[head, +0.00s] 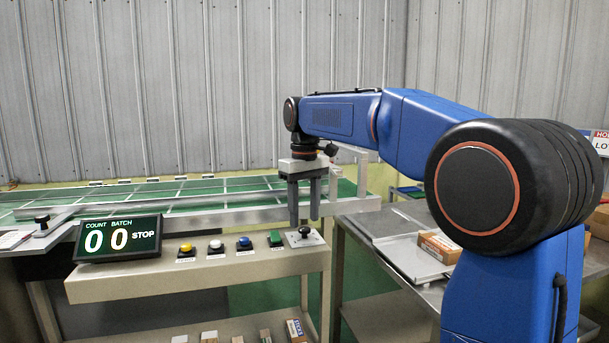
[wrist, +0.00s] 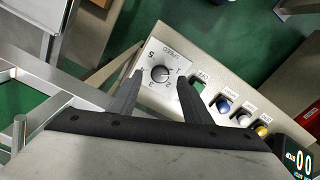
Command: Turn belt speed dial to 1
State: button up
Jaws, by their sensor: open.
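The belt speed dial (wrist: 160,73) is a small dark knob on a pale square plate with printed numbers, at the end of the control panel. In the head view the dial (head: 304,231) sits at the panel's right end. My gripper (head: 304,219) is above it, pointing down, with its two grey fingers apart. In the wrist view the open gripper (wrist: 159,80) has one finger on each side of the dial, with gaps between them and the knob. The fingers' height above the panel is hard to judge. The knob's pointer is too small to read surely.
A green button (head: 276,238), a blue button (head: 244,243), a white button (head: 216,246) and a yellow button (head: 186,249) line the panel left of the dial. The display (head: 119,239) reads 00 and STOP. A metal frame rail (head: 362,175) stands close behind my gripper.

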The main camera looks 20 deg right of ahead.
aim_at(305, 228)
notch_tip(305, 228, up, 15)
dwell(0.4)
jog(key=shift+f, duration=0.1)
jog(key=s+d+f+m+t, duration=0.2)
jog(key=s+d+f, duration=0.1)
jog(key=s+f, duration=1.4)
jog(key=s+d+f+m+t, duration=0.2)
jog(key=s+d+f, duration=0.2)
jog(key=s+f, duration=1.3)
jog(key=shift+d+f+m+t, duration=0.2)
jog(key=shift+f+m+t, duration=0.15)
jog(key=shift+f, duration=0.35)
jog(key=shift+s, duration=0.1)
